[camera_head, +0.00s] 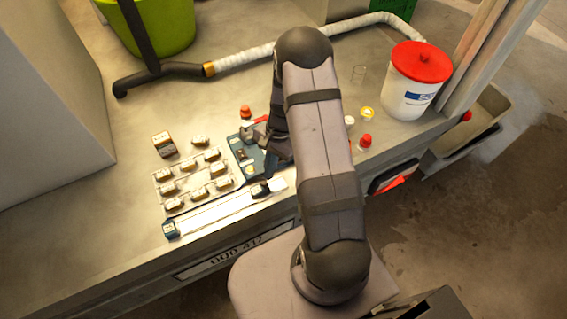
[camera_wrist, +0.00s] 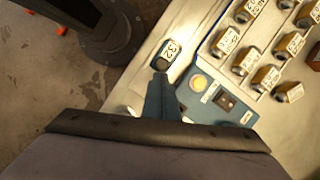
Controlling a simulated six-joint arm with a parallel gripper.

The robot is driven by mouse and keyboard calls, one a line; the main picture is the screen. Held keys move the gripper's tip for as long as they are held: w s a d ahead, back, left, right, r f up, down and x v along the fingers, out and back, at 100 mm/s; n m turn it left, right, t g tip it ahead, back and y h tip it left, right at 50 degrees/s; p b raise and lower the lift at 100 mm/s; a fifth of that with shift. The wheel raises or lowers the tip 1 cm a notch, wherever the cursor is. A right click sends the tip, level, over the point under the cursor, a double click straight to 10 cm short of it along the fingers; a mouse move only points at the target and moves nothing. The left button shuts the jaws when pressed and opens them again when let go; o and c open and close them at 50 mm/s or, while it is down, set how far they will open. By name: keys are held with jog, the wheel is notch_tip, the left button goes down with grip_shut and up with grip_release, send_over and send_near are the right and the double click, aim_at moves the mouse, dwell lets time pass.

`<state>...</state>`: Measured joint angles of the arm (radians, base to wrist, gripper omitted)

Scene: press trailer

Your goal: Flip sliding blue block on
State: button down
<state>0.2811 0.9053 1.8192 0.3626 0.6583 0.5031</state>
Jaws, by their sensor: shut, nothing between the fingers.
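A white sliding strip (camera_head: 215,213) runs along the front of the table. A dark blue block (camera_head: 262,190) sits near its right end. In the wrist view this blue block (camera_wrist: 168,54) shows a white label that seems to read 32. A blue end piece with a pale label (camera_head: 170,229) is at the strip's left end. My gripper (camera_wrist: 161,76) is shut and empty, its tips right at the block's edge; I cannot tell whether they touch. In the head view my arm partly hides the gripper (camera_head: 271,172).
A blue panel (camera_wrist: 207,89) with a round pale button and a dark switch lies beside the fingers. Several labelled small blocks (camera_head: 193,175) stand left of it. A white bucket with a red lid (camera_head: 412,88) and small red-capped items (camera_head: 366,141) are to the right.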

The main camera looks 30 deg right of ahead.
jog(key=a, duration=1.8)
jog(key=shift+a, duration=0.25)
jog(key=shift+w+d+r, duration=0.15)
jog(key=shift+w+d, duration=0.05)
jog(key=shift+d, duration=0.15)
jog(key=w+d+r+b, duration=0.1)
jog(key=d+r, duration=0.4)
jog(key=r, duration=0.5)
jog(key=shift+w+d, duration=0.4)
jog(key=shift+w, duration=0.45)
